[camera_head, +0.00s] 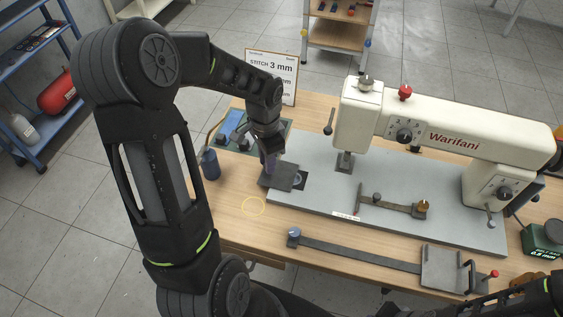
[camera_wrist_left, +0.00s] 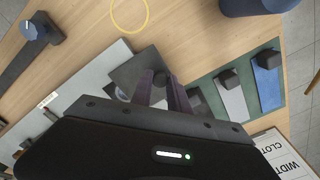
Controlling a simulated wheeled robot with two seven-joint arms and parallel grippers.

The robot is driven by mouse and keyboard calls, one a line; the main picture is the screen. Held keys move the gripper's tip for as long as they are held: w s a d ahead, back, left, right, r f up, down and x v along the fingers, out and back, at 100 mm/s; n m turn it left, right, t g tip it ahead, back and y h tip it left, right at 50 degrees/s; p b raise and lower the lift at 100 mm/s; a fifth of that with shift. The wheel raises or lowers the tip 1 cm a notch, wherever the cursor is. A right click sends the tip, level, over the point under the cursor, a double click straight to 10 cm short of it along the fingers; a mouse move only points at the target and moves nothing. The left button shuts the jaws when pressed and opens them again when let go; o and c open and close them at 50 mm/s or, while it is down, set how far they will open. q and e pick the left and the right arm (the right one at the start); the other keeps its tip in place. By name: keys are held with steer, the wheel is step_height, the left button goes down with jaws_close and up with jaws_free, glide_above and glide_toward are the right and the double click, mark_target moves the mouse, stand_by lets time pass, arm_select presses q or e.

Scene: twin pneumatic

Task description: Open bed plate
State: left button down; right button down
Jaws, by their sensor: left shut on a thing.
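The bed plate (camera_head: 282,178) is a dark grey square slide plate at the left end of the sewing machine's light grey bed (camera_head: 330,190). It sits left of a dark opening (camera_head: 300,181) in the bed, where a round metal part shows. My left gripper (camera_head: 268,164) is over the plate's left part, its fingers shut on it. In the left wrist view, the purple-grey fingertips (camera_wrist_left: 163,76) reach the plate (camera_wrist_left: 142,60), and the round part shows beside it. The exact finger contact is partly hidden. My right arm enters at the bottom right; its gripper is not seen.
The cream Warifani machine (camera_head: 440,130) stands over the bed, its presser foot (camera_head: 345,160) right of the opening. A green tray (camera_head: 240,128), a dark blue cup (camera_head: 210,165) and an instruction sign (camera_head: 272,75) are near my left gripper.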

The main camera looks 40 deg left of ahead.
arm_select(q)
steer(key=a, duration=0.1)
steer(key=s+a, duration=0.1)
steer(key=a, duration=0.2)
steer(key=shift+s+a, duration=0.25)
steer(key=shift+a, duration=0.1)
steer(key=c, duration=1.3)
jaws_free()
steer(key=shift+d, duration=0.1)
steer(key=shift+o, duration=0.2)
step_height(320, 180, up, 8)
steer(key=shift+s+f, duration=0.1)
steer(key=shift+f, duration=0.05)
